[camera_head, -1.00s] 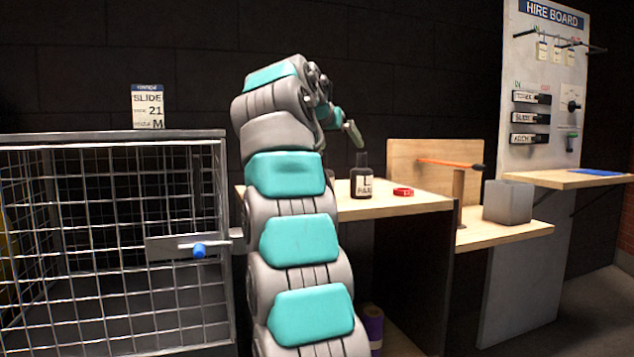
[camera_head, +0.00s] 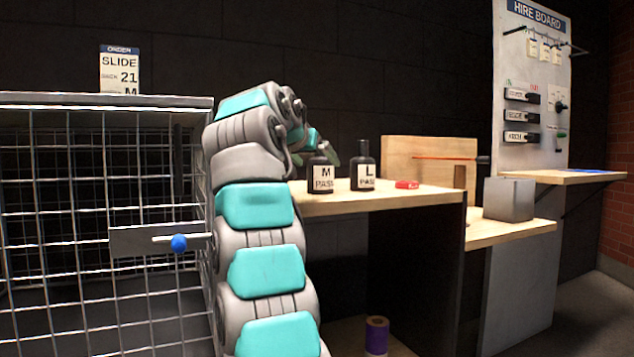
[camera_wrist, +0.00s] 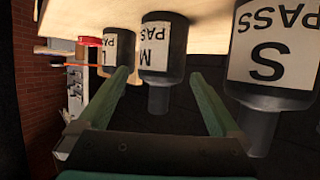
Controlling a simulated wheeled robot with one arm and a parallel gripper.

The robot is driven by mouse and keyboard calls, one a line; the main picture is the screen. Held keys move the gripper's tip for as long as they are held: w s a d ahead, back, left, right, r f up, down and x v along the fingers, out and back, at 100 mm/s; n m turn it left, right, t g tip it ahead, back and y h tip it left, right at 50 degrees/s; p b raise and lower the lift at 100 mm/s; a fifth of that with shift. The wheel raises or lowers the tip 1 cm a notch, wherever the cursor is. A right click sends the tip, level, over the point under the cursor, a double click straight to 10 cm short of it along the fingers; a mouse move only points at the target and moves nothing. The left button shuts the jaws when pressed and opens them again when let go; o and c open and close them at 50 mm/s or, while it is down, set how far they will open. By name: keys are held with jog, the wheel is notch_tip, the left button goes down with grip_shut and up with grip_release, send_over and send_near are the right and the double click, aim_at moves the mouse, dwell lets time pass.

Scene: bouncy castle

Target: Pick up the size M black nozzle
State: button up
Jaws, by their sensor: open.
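The size M black nozzle (camera_head: 320,181) stands upright on the wooden bench, with a white label reading M PASS. In the wrist view, which is upside down, the M nozzle (camera_wrist: 163,45) appears between the two green fingers of my gripper (camera_wrist: 160,76). The fingers are apart, and I cannot tell how far the tips reach around it. In the head view my gripper (camera_head: 326,158) is near the top of the M nozzle, partly hidden by my arm.
The L nozzle (camera_head: 363,172) stands right of M in the head view; the S nozzle (camera_wrist: 268,62) is close on the other side in the wrist view. A red item (camera_head: 407,185) lies on the bench (camera_head: 420,196). A wire cage (camera_head: 105,215) stands left, a grey block (camera_head: 509,199) right.

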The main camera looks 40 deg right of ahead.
aim_at(324, 169)
jog(key=p+x, duration=0.2)
jog(key=x, duration=0.5)
jog(key=shift+w+d, duration=0.2)
jog(key=c, duration=1.4)
